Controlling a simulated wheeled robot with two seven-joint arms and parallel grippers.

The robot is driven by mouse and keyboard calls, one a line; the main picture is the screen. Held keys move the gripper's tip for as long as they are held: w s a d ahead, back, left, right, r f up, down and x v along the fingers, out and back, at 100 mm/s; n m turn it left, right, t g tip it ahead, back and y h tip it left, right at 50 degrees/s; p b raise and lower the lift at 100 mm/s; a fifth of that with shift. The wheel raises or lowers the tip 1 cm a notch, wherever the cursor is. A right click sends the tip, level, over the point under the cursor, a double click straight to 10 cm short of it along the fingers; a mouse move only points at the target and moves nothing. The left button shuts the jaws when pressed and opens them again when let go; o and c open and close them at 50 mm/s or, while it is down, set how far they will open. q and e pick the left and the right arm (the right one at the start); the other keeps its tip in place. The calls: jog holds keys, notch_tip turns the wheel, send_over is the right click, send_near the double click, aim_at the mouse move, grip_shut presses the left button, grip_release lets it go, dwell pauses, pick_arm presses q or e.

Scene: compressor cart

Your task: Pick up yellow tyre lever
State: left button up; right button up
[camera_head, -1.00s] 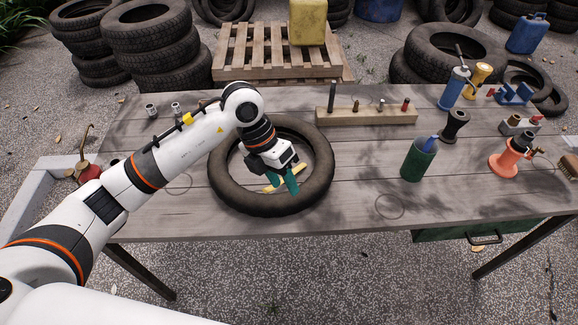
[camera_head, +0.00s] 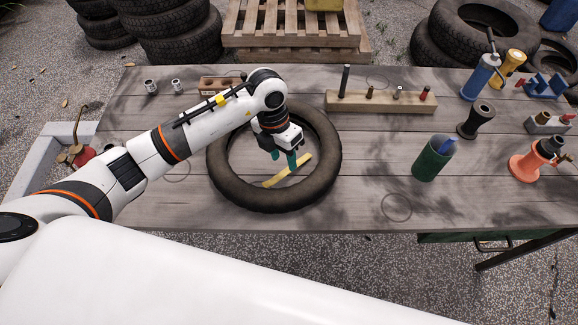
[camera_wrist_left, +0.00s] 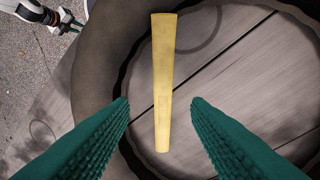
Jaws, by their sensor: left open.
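The yellow tyre lever (camera_head: 299,166) lies slantwise inside the ring of a black tyre (camera_head: 322,180) on the wooden table. In the left wrist view the lever (camera_wrist_left: 165,70) runs lengthwise between my fingers, its near end level with the gap. My left gripper (camera_head: 284,162) is open, with green fingers pointing down over the lever. In the left wrist view the fingers of my left gripper (camera_wrist_left: 160,105) stand on both sides of the lever, apart from it. My right gripper (camera_wrist_left: 66,20) shows small at the wrist view's top left; its opening is unclear.
The tyre wall surrounds the lever closely. A wooden block with pegs (camera_head: 380,102) stands behind right. The table's front middle is clear.

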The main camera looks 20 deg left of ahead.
aim_at(287, 170)
pick_arm(q)
jog(key=f, duration=0.3)
jog(key=f+p, duration=0.1)
jog(key=f, duration=0.1)
jog(key=shift+w+d, duration=0.1)
jog(key=shift+d, duration=0.3)
jog(key=shift+r, duration=0.1)
grip_shut()
